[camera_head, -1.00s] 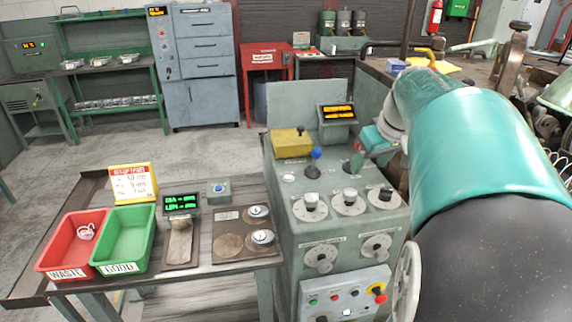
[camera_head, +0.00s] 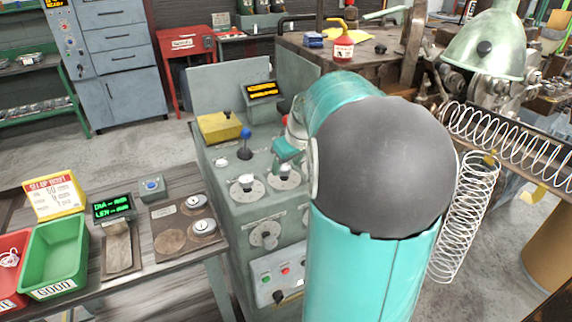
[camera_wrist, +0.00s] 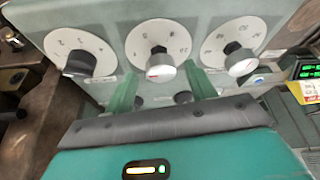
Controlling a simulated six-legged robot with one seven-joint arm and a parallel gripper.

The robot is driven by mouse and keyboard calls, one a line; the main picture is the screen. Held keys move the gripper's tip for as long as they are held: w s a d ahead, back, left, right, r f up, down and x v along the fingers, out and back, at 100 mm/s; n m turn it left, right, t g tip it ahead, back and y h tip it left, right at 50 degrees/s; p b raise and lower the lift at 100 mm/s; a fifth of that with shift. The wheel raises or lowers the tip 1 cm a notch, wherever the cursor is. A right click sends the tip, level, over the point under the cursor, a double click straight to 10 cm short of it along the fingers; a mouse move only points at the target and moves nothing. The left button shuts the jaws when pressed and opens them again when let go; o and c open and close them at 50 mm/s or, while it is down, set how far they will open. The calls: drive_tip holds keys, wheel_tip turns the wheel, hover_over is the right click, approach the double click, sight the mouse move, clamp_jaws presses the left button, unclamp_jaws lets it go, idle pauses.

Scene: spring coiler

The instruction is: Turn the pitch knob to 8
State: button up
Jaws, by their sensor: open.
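In the wrist view, a left knob (camera_wrist: 80,62), a middle knob (camera_wrist: 160,66) and a right knob (camera_wrist: 240,60) show; I cannot read which is the pitch knob. My gripper (camera_wrist: 163,84) is open, its two green fingers on either side of the middle knob's lower part in the picture. I cannot tell whether they touch it. In the head view my gripper (camera_head: 288,152) is just behind the middle knob (camera_head: 283,172). The left one there (camera_head: 245,183) is clear; the third is hidden by my arm.
A bench with a green bin (camera_head: 57,255) is left. Wire coils (camera_head: 470,215) hang right.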

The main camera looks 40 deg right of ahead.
drive_tip(key=shift+w+f, duration=0.25)
drive_tip(key=shift+f, duration=0.2)
drive_tip(key=c, duration=1)
drive_tip(key=shift+m, duration=0.3)
drive_tip(key=m, duration=0.1)
drive_tip(key=m+h, duration=0.1)
drive_tip(key=m, duration=0.1)
drive_tip(key=m+h, duration=0.1)
drive_tip(key=m, duration=0.1)
drive_tip(key=shift+w+a+g, duration=0.15)
drive_tip(key=shift+a+g, duration=0.15)
drive_tip(key=m+g+h, duration=0.1)
drive_tip(key=m, duration=0.5)
drive_tip(key=shift+w+a+g+h, duration=0.1)
drive_tip(key=shift+g+h, duration=0.3)
